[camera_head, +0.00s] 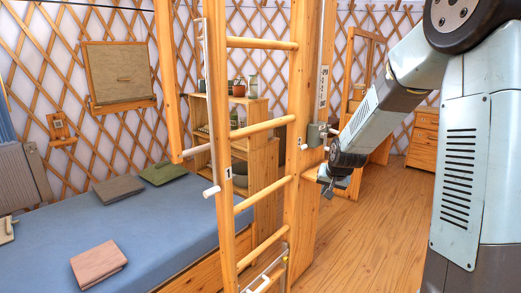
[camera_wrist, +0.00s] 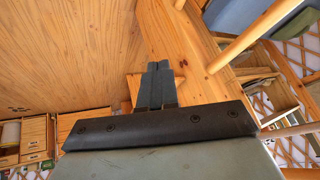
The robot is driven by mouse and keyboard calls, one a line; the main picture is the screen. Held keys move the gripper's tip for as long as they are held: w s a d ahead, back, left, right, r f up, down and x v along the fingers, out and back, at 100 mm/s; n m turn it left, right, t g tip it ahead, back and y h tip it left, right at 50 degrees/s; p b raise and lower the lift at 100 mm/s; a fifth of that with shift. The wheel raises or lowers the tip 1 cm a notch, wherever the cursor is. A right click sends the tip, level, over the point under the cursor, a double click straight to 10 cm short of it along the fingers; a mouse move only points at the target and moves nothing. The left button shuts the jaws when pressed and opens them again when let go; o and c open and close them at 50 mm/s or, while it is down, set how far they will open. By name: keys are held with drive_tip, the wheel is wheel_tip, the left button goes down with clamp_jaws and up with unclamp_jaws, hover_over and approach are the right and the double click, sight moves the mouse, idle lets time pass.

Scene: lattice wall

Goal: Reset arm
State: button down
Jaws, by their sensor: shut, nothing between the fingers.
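My gripper (camera_head: 330,186) is at the end of my arm, which reaches in from the right in the head view. It is low beside the thick wooden post (camera_head: 301,210) of the ladder, near a small wooden ledge (camera_head: 312,174). In the wrist view my gripper (camera_wrist: 158,66) shows two dark fingers side by side, closed together with nothing between them. I cannot tell whether the fingers touch the wood near them.
A wooden ladder (camera_head: 263,127) stands between my arm and the blue bed (camera_head: 150,230). Shelves (camera_head: 258,112) and a drawer unit (camera_head: 423,140) stand behind. The wooden floor (camera_head: 385,215) is clear.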

drive_tip(key=s+r+n+h, duration=0.1)
drive_tip(key=s+r+n, duration=0.1)
drive_tip(key=s+r, duration=1.25)
drive_tip(key=s+d+r+g, duration=0.1)
drive_tip(key=s+r, duration=0.1)
drive_tip(key=s, duration=1.8)
drive_tip(key=shift+d+r+n, duration=0.2)
drive_tip(key=shift+r+n, duration=0.1)
drive_tip(key=shift+n, duration=0.1)
